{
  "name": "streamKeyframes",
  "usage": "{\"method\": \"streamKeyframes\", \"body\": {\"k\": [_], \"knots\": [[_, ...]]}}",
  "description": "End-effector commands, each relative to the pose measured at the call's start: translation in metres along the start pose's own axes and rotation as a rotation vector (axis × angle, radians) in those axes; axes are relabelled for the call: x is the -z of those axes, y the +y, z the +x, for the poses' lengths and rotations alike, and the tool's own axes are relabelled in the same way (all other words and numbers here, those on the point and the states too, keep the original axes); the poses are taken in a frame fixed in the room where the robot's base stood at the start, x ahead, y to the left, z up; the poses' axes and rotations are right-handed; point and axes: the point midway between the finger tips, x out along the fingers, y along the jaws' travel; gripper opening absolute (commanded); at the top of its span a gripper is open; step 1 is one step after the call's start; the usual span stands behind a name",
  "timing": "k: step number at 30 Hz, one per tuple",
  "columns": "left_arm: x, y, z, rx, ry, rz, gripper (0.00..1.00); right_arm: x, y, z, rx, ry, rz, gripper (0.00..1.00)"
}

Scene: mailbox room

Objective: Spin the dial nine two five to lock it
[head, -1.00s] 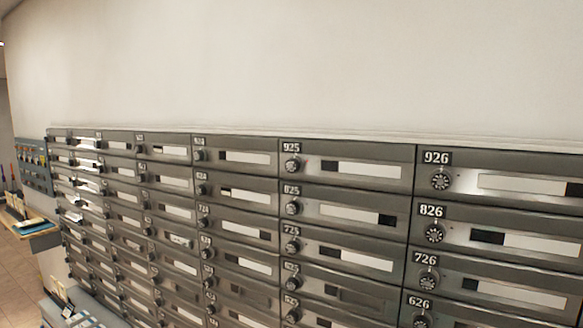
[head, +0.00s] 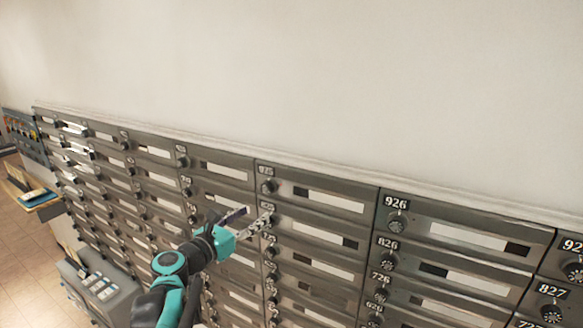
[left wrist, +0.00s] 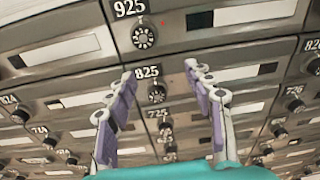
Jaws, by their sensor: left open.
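The mailbox door labelled 925 (head: 318,194) is in the top row in the head view. Its round dial (head: 268,187) is at the door's left end. In the left wrist view the 925 dial (left wrist: 144,37) is near the top, under its number plate, with a small red mark to its right. My left gripper (head: 256,213) is open and empty, below the 925 dial in the head view. In the left wrist view its two purple-padded fingers (left wrist: 160,72) are spread apart, with the 825 dial (left wrist: 157,95) showing between them. My right gripper is not in view.
Rows of grey mailboxes with similar dials surround it, including 926 (head: 396,222) to the right. A grey machine (head: 98,285) and a small counter (head: 38,203) stand at lower left. The wall above is bare.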

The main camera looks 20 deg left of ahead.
Motion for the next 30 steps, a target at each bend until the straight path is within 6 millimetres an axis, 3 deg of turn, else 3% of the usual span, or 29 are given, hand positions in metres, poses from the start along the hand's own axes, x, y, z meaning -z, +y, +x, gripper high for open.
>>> {"method": "streamKeyframes", "body": {"k": [1, 4, 8, 19, 30], "knots": [[-0.017, 0.013, -0.002, -0.019, -0.027, -0.064, 0.53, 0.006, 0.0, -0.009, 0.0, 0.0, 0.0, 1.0], [-0.027, 0.025, -0.003, -0.034, -0.06, -0.143, 0.53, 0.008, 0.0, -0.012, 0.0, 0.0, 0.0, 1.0], [-0.028, 0.028, 0.008, -0.035, -0.068, -0.163, 0.53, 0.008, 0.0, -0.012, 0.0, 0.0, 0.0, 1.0], [-0.031, 0.029, 0.064, -0.034, -0.066, -0.158, 0.53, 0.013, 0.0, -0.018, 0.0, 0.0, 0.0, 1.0], [-0.031, 0.029, 0.074, -0.035, -0.066, -0.157, 0.53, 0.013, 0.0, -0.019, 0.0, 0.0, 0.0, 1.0]]}}
